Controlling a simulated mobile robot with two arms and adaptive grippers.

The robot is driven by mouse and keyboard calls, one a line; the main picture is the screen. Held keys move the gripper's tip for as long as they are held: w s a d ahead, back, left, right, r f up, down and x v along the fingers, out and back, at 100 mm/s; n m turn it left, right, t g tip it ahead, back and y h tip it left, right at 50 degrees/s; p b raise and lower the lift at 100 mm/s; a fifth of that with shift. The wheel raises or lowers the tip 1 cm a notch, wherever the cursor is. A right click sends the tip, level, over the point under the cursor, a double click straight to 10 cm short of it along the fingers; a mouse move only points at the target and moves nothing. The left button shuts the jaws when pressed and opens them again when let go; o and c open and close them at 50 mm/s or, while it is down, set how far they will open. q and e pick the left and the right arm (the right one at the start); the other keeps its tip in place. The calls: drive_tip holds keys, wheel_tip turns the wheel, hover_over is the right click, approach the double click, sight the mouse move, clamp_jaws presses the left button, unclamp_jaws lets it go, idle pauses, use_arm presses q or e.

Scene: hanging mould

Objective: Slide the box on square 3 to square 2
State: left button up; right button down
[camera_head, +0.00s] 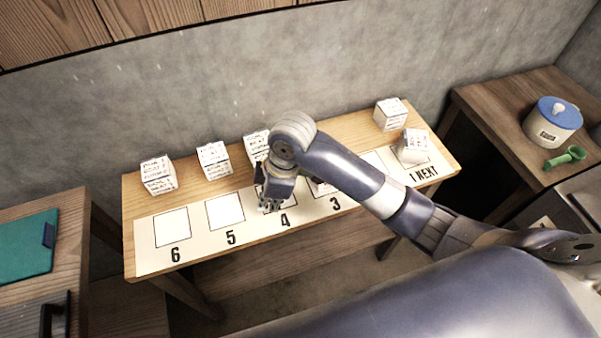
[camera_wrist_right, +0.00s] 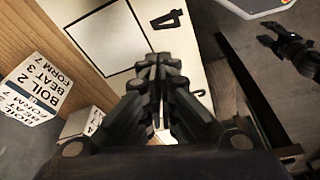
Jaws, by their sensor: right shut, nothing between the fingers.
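The box on square 3 (camera_head: 321,187) is mostly hidden behind my right arm in the head view; only a pale patch with a reddish mark shows. My right gripper (camera_head: 273,204) is shut and empty, pointing down over square 4, on the square 5 side of that box. In the wrist view its fingers (camera_wrist_right: 163,72) are together. Square 2 (camera_head: 373,160) is largely hidden by my arm. A dark hand, likely my left gripper (camera_wrist_right: 288,42), shows in the wrist view; its opening is unclear.
Another box (camera_head: 413,147) stands on square 1. Several lettered boxes, such as this one (camera_head: 158,175), stand along the back of the wooden table (camera_head: 131,238). Squares 6 (camera_head: 172,227) and 5 (camera_head: 225,211) are empty. A side table (camera_head: 482,97) holds a blue-lidded pot (camera_head: 548,128).

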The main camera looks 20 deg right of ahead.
drive_tip(key=w+d+r+n+g+h, duration=0.1)
drive_tip(key=w+d+r+n+h, duration=0.2)
drive_tip(key=w+d+r, duration=0.35)
drive_tip(key=f, duration=0.4)
drive_tip(key=f+p, duration=0.1)
drive_tip(key=f, duration=0.4)
drive_tip(key=shift+w+a+f+p, duration=0.15)
drive_tip(key=shift+a+p, duration=0.05)
drive_tip(key=shift+p, duration=0.1)
drive_tip(key=shift+d+r+p, duration=0.2)
drive_tip(key=shift+d+p, duration=0.3)
drive_tip(key=shift+d, duration=0.75)
drive_tip(key=shift+d+f, duration=0.1)
drive_tip(key=shift+d, duration=0.45)
